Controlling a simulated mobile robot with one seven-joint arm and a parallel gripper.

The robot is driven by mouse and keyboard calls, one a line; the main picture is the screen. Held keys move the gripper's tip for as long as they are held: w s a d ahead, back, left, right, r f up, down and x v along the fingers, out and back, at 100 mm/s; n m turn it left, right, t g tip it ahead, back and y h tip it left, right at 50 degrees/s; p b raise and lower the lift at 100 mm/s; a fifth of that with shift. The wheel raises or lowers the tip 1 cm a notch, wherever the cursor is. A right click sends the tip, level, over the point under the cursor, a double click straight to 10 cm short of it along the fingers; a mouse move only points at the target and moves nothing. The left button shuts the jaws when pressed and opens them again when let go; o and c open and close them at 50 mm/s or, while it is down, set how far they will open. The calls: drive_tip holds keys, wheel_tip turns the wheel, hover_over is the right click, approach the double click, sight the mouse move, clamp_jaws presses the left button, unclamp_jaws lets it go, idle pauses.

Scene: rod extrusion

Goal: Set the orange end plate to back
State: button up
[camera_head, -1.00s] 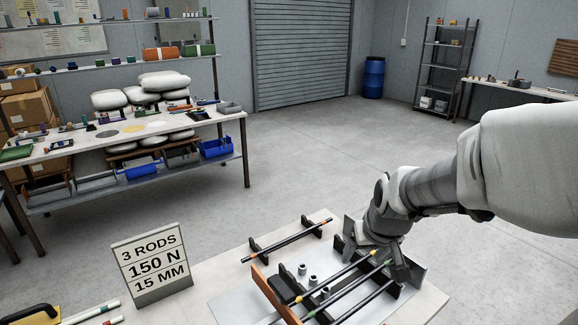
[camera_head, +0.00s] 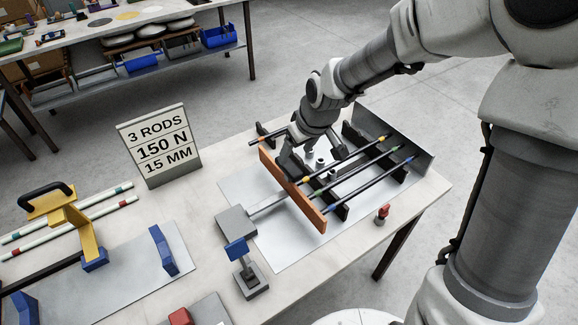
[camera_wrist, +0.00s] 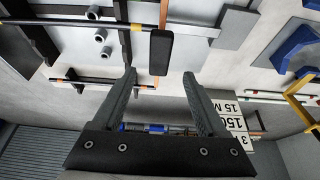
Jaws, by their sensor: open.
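The orange end plate (camera_head: 306,205) stands upright across the near-left ends of several black rods (camera_head: 350,180) with coloured bands. In the wrist view the plate shows as a thin orange strip (camera_wrist: 163,14). A dark rounded block (camera_wrist: 160,52) covers part of that strip. My gripper (camera_head: 290,165) is low at the far end of the plate, on its rod side. In the wrist view my gripper (camera_wrist: 160,73) is open and empty, its two fingertips spread left and right of the block's lower end. In the head view the wrist hides much of this area.
A grey end plate (camera_head: 410,150) stands at the far right of the fixture. Small grey collars (camera_head: 320,157) sit between the rods. A sign (camera_head: 162,148) reads 3 RODS, 150 N, 15 MM. A red-topped piece (camera_head: 382,214) and a blue-topped stand (camera_head: 237,252) are nearby.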

sight(289, 165)
drive_tip(key=b+x, duration=0.1)
drive_tip(key=x, duration=0.7)
drive_tip(key=shift+w+f+b, duration=0.1)
drive_tip(key=shift+f+b, duration=0.15)
drive_tip(key=shift+b, duration=0.05)
clamp_jaws()
idle(1.0)
